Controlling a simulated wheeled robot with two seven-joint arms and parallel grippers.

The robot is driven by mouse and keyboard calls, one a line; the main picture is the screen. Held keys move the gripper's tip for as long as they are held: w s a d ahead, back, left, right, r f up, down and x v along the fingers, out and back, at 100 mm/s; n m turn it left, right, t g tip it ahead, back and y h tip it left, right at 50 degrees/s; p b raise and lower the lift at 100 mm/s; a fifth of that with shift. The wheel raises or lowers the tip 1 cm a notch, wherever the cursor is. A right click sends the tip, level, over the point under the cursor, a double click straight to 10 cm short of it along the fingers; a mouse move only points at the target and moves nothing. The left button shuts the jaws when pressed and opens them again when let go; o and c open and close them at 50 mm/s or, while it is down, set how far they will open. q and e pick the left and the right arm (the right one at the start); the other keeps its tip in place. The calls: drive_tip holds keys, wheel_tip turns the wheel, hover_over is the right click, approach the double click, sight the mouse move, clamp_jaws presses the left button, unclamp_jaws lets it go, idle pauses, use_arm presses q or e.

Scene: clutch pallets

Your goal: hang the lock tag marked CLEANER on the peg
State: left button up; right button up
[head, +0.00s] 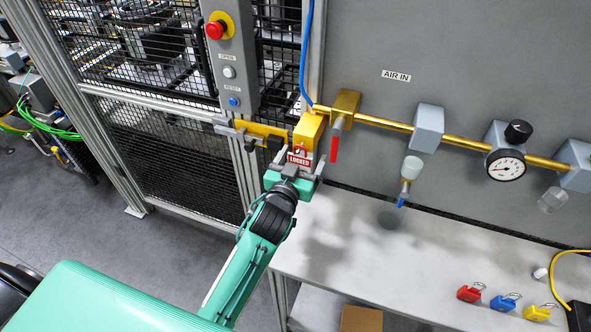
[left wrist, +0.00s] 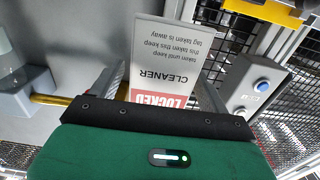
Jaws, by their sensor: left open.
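The lock tag (head: 299,160) has a red band reading LOCKED and sits just below a yellow block (head: 308,131) on the gate's latch. In the left wrist view the tag (left wrist: 172,62) appears upside down, with the word CLEANER and smaller lines of text on its white part. My left gripper (head: 296,167) is at the tag, its jaws open with a finger on either side of it. I cannot make out the peg or how the tag is held. My right gripper is not in view.
A red valve handle (head: 334,149) hangs close to the right of the gripper. A brass pipe (head: 381,123) runs along the grey panel with a gauge (head: 506,166). Red (head: 470,293), blue (head: 504,302) and yellow (head: 538,312) padlocks lie on the bench (head: 345,240). Mesh fencing stands left.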

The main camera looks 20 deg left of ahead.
use_arm(q)
drive_tip(key=s+b, duration=0.4)
drive_tip(key=s, duration=0.9)
drive_tip(key=shift+s+a+b, duration=0.2)
drive_tip(key=shift+s+b, duration=0.1)
drive_tip(key=shift+f, duration=0.1)
